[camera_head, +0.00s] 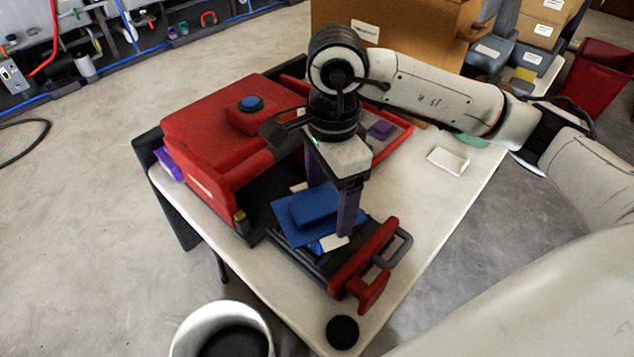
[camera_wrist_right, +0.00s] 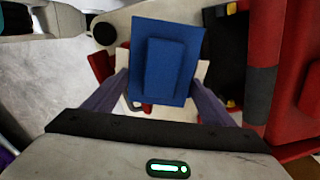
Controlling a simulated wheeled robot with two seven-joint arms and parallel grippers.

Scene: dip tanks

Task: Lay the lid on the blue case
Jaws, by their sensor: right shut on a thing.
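A blue flat piece with a raised block on top, which looks like the lid (camera_head: 309,208), is between the purple fingers of my right gripper (camera_head: 322,214). It also shows in the wrist view (camera_wrist_right: 166,66). The right gripper points down and is shut on it, with pale patches by both fingertips. A blue bit (camera_head: 330,244) shows beneath the lid's near edge; it may be the blue case, mostly hidden. I cannot tell whether the lid touches it. These are over a black carriage (camera_head: 307,263) with a red front part. My left gripper is not in view.
A red machine (camera_head: 215,130) with a blue button stands left of the gripper. A red handle (camera_head: 372,290) sticks out at the carriage front. A small white box (camera_head: 448,161) lies on the table's right, with bare tabletop around it. A black disc (camera_head: 342,332) is near the front corner.

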